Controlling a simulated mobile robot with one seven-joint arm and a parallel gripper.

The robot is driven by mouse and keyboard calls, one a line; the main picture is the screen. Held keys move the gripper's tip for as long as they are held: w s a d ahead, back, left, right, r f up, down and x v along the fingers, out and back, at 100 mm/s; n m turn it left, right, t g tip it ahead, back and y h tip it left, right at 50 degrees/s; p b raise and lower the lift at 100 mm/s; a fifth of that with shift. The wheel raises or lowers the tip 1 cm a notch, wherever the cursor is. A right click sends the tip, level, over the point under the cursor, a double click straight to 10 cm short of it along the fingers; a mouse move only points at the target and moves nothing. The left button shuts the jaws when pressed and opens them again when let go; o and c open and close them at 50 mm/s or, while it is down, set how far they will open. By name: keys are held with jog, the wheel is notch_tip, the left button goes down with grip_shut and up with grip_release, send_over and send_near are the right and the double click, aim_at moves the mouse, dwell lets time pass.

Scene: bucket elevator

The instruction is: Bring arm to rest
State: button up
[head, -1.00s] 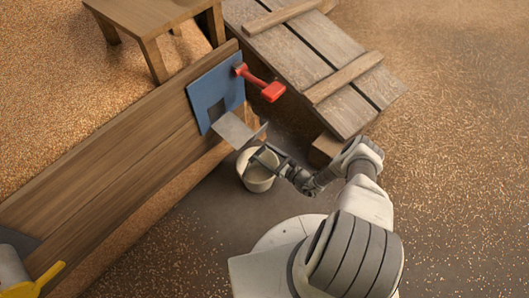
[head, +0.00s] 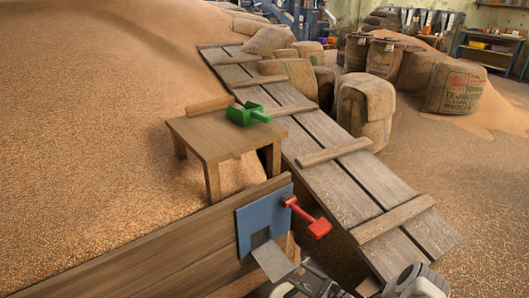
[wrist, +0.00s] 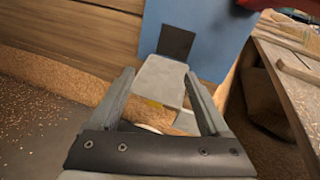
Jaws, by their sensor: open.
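My gripper (wrist: 160,75) is open in the wrist view, its two fingers apart with nothing held between them. The arm and gripper show only partly at the bottom edge of the head view, just below the grey metal chute (head: 273,261). The chute sticks out under a dark opening in a blue plate (head: 262,214) on the wooden wall, and it also shows beyond the fingers in the wrist view (wrist: 160,80). A red handle (head: 318,228) sits at the plate's right side. A pale rim, apparently the bucket (wrist: 148,128), shows between the fingers, mostly hidden.
A wooden plank ramp (head: 340,175) runs up to the right of the plate. A small wooden table (head: 215,140) holds a green scoop (head: 246,114). A grain heap (head: 90,110) fills the left. Full sacks (head: 365,105) stand at the back.

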jog(key=s+a+r+n+g+h, duration=0.25)
jog(key=r+n+g, duration=0.45)
jog(key=r, duration=1)
jog(key=s+a+r+n+g+h, duration=0.1)
jog(key=s+a+r+n+g, duration=0.3)
jog(key=r+n, duration=0.85)
jog(key=s+d+r+n+t+h, duration=0.3)
jog(key=s+r+h, duration=0.2)
jog(key=s+r, duration=0.7)
jog(key=s+d+r+n+t+h, duration=0.2)
jog(key=s+d+r+h, duration=0.25)
jog(key=s+r, duration=0.7)
notch_tip(320, 180, up, 27)
jog(key=p, duration=2.8)
jog(key=shift+s+a+r+p, duration=0.2)
jog(key=shift+a+p, duration=0.1)
jog(key=shift+a, duration=0.05)
